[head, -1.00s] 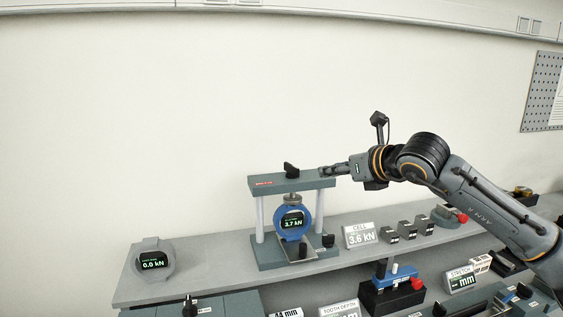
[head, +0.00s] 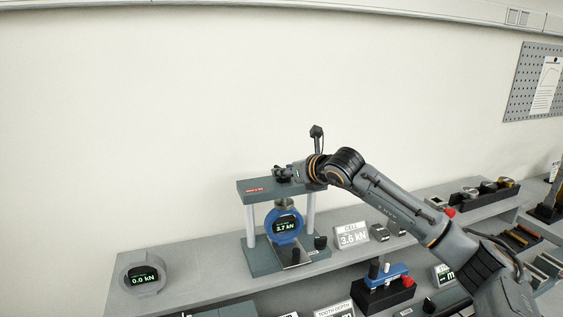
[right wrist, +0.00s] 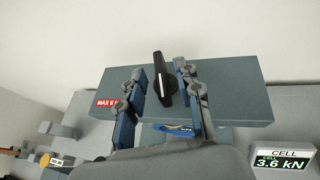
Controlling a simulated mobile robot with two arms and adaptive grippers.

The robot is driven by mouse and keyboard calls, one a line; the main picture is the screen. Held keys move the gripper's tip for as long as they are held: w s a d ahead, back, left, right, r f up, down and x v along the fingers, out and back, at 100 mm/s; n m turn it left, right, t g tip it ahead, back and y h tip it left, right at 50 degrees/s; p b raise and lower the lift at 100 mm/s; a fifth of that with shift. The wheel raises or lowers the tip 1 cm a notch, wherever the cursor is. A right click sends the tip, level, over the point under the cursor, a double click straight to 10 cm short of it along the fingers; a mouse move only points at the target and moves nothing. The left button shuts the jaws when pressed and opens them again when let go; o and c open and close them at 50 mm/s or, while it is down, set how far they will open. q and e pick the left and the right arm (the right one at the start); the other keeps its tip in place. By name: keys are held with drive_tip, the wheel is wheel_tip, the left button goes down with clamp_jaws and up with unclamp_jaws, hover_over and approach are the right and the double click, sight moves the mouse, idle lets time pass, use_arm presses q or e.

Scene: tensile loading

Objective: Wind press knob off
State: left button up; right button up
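The black press knob (right wrist: 160,78) stands on the grey top beam of the press (head: 253,191), which has a red label at its left end. In the right wrist view it sits between the fingers of my right gripper (head: 281,173). The fingers are spread on either side, with gaps visible. In the head view the gripper covers most of the knob. Below the beam, a blue ring gauge (head: 269,226) reads 3.7 kN. A card (head: 352,237) beside the press reads CELL 3.6 kN. My left gripper is not in view.
A round grey gauge (head: 128,274) reading 0.0 kN stands on the shelf at the left. Small dark blocks (head: 379,232) sit right of the card. A blue and black fixture (head: 383,290) is in front. The shelf between gauge and press is clear.

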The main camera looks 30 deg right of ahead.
drive_tip(key=shift+p+x, duration=0.3)
drive_tip(key=shift+x, duration=0.5)
drive_tip(key=shift+w, duration=0.2)
drive_tip(key=shift+w+f, duration=0.1)
clamp_jaws()
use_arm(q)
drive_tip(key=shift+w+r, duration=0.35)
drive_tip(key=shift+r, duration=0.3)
use_arm(e)
drive_tip(key=shift+n+y, duration=0.3)
drive_tip(key=shift+y, duration=0.1)
